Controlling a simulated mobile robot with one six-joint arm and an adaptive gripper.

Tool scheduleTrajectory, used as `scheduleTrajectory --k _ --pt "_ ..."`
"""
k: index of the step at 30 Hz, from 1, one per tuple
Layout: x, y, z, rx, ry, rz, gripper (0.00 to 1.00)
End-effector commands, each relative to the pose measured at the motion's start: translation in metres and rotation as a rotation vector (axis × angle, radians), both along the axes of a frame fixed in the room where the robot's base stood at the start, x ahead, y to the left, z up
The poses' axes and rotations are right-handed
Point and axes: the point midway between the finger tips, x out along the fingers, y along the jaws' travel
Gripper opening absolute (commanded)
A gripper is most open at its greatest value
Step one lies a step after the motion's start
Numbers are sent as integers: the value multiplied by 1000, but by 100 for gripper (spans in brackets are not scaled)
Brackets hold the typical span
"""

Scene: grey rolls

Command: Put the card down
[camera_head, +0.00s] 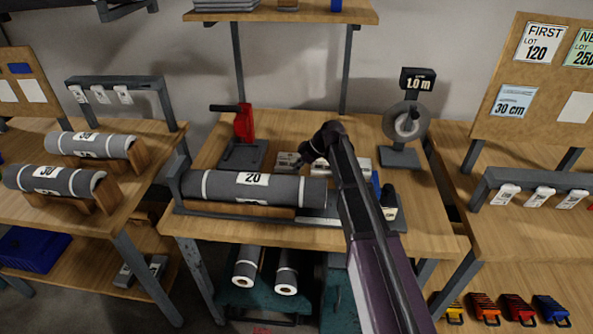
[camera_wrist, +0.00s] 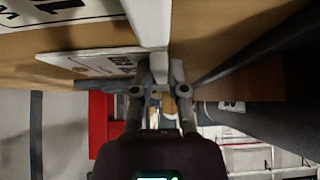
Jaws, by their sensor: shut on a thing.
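My gripper (camera_head: 308,157) is low over the middle workbench, behind the long grey roll marked 20 (camera_head: 255,188). In the wrist view the fingers (camera_wrist: 160,78) are close together. A white card with dark print (camera_wrist: 92,62) reaches to the fingertips, and my gripper is shut on it. A pale upright piece (camera_wrist: 148,20) stands just beyond the fingertips. In the head view the held card cannot be told apart from the small grey and white items (camera_head: 288,160) around the gripper. I cannot tell whether the card touches the bench.
A round dial stand (camera_head: 408,125) with a 1.0 m sign (camera_head: 418,80) is at the back right. Dark small items (camera_head: 388,200) sit right of my arm. The front left bench holds other rolls (camera_head: 90,145).

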Motion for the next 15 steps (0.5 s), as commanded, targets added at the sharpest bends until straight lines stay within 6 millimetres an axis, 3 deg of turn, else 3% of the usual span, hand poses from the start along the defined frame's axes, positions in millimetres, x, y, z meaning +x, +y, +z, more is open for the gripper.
scheduleTrajectory --k 12,13,15 --pt "0 0 -3 0 0 0 0" --pt "0 0 -3 0 0 0 22" --pt "0 0 -2 0 0 0 42"
